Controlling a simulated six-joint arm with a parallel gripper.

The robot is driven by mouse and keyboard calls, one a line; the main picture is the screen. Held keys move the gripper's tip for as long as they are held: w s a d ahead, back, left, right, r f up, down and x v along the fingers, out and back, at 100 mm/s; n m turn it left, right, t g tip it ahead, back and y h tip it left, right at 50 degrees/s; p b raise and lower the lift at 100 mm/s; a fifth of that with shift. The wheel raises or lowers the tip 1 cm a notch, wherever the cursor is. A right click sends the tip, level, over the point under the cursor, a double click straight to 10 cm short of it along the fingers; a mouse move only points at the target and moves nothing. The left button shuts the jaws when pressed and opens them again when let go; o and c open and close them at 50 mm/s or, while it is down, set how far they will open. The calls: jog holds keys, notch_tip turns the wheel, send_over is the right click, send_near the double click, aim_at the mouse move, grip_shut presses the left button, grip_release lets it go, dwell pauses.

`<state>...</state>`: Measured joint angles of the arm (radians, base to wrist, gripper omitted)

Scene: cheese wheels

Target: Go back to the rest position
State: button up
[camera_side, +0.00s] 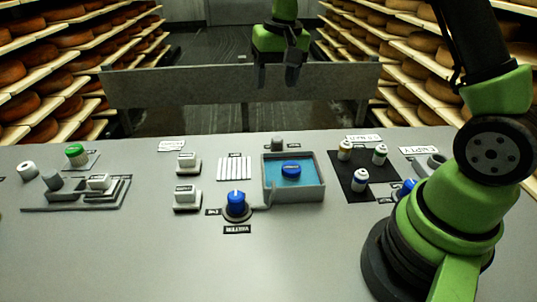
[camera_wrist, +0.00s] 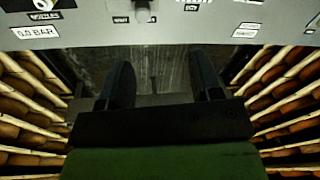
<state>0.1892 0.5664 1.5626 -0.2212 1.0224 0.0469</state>
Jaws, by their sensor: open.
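My gripper (camera_side: 277,74) hangs in the air at the top middle of the side view, beyond the far edge of the grey panel (camera_side: 130,255). Its two dark fingers point down and stand apart with nothing between them. In the wrist view the fingers of my gripper (camera_wrist: 165,88) are also spread and empty, with dark floor behind them. The panel's edge (camera_wrist: 180,38) runs across the top of the wrist view, apart from the fingers.
A tray with blue liquid (camera_side: 322,192) holds a blue round piece (camera_side: 291,170). A black mat (camera_side: 352,191) carries small white bottles. A blue knob (camera_side: 236,203), white switches and a green button (camera_side: 75,150) sit on the panel. Cheese shelves (camera_side: 60,60) line both sides.

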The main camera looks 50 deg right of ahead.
jog(key=s+a+r+n+t+y, duration=0.1)
jog(key=s+a+r, duration=0.3)
jog(key=s, duration=0.7)
jog(key=s+a+r+n+t, duration=0.1)
jog(key=s+a+r+t, duration=0.3)
jog(key=s, duration=0.6)
notch_tip(320, 180, up, 3)
jog(key=shift+s+a+f+t+y, duration=0.1)
jog(key=shift+s+a+t+y, duration=0.2)
jog(key=shift+s+a+y, duration=0.15)
